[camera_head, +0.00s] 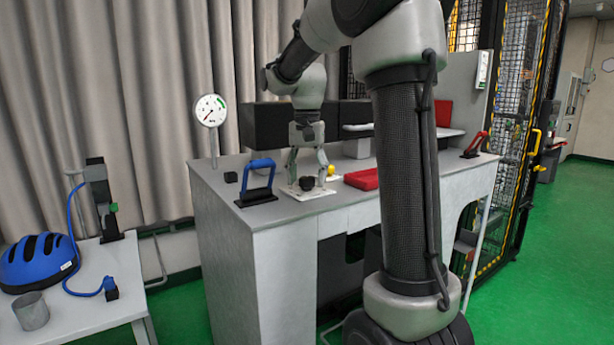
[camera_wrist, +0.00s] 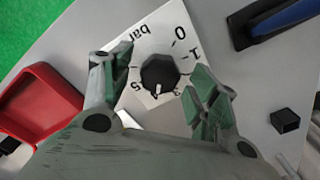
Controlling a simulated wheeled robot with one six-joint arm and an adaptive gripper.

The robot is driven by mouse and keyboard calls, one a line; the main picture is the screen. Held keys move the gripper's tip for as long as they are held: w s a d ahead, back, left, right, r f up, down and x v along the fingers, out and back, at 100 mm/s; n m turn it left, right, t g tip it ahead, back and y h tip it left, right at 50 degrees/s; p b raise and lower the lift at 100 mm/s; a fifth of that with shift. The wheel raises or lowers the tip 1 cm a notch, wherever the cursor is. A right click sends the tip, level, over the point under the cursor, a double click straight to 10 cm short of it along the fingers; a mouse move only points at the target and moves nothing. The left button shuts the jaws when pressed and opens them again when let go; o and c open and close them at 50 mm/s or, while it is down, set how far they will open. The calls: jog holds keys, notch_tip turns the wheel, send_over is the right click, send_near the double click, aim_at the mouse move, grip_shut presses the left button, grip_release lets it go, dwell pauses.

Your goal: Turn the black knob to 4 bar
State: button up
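The black knob (camera_head: 307,184) sits on a white dial plate (camera_head: 312,193) on the grey bench. In the wrist view the knob (camera_wrist: 160,72) is ringed by printed numbers and "bar"; 0, 1, 3 and 5 are readable. A white mark at its lower edge lies between 3 and 5. My gripper (camera_head: 307,177) points down over the knob. In the wrist view my gripper (camera_wrist: 159,62) is open, with one finger on each side of the knob; contact cannot be told.
A blue handle (camera_head: 258,181) and small black block (camera_head: 230,177) stand left of the plate. A side table (camera_head: 105,300) holds a blue helmet (camera_head: 37,262) and metal cup (camera_head: 31,311).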

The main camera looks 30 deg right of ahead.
aim_at(307, 178)
notch_tip(307, 178, up, 12)
dwell(0.6)
dwell(0.4)
